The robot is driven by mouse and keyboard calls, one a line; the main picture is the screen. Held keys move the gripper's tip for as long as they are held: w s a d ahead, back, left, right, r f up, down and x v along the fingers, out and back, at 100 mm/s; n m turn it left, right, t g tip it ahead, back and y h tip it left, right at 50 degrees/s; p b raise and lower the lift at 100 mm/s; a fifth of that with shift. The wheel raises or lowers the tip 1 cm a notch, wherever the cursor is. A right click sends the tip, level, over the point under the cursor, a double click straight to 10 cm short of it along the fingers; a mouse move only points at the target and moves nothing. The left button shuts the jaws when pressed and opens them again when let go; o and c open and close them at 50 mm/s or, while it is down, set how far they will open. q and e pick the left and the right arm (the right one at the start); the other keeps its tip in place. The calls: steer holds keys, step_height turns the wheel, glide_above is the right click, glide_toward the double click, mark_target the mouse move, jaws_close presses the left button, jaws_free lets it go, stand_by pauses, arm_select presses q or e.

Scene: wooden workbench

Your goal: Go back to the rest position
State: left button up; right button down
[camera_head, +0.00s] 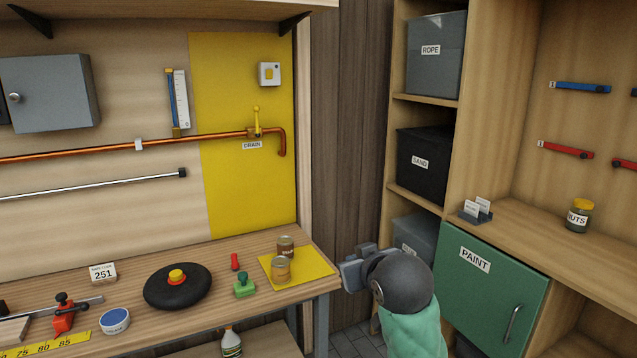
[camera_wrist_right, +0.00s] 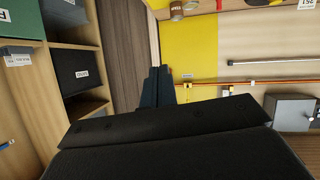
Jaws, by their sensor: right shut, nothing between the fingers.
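My right gripper (camera_head: 352,271) is raised in front of the gap between the workbench's right end and the shelf unit, just right of the yellow mat. In the right wrist view its two dark fingers (camera_wrist_right: 158,86) lie together with nothing between them. My right arm, with its dark round joint and green sleeve, comes up from the bottom in the head view. My left gripper is in neither view.
The workbench (camera_head: 215,256) carries two cans (camera_head: 281,269) on a yellow mat (camera_head: 318,266), a green stamp-like object (camera_head: 244,285) and a black disc (camera_head: 160,297). A green PAINT cabinet (camera_head: 490,290) and shelves with bins (camera_head: 423,160) stand to the right.

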steer(key=s+d+f+m+g+p, duration=0.1)
steer(key=s+d+f+g, duration=0.1)
steer(key=s+f, duration=0.45)
steer(key=s+d+f+g+h, duration=0.1)
steer(key=s+d+f+g, duration=0.15)
steer(key=f, duration=0.75)
steer(key=s+d+f+m+g+p, duration=0.1)
steer(key=s+f, duration=0.4)
steer(key=f, duration=0.3)
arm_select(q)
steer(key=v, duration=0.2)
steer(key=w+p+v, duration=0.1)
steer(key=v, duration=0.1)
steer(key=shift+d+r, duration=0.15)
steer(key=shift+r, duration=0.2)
arm_select(e)
steer(key=s+f+g, duration=0.2)
steer(key=s+f, duration=0.5)
steer(key=s, duration=0.4)
steer(key=s+f+g, duration=0.3)
steer(key=s+f, duration=0.5)
steer(key=s, duration=0.3)
steer(key=shift+s+d+f+h, duration=0.15)
steer(key=shift+d+f+h, duration=0.15)
steer(key=shift+d, duration=0.15)
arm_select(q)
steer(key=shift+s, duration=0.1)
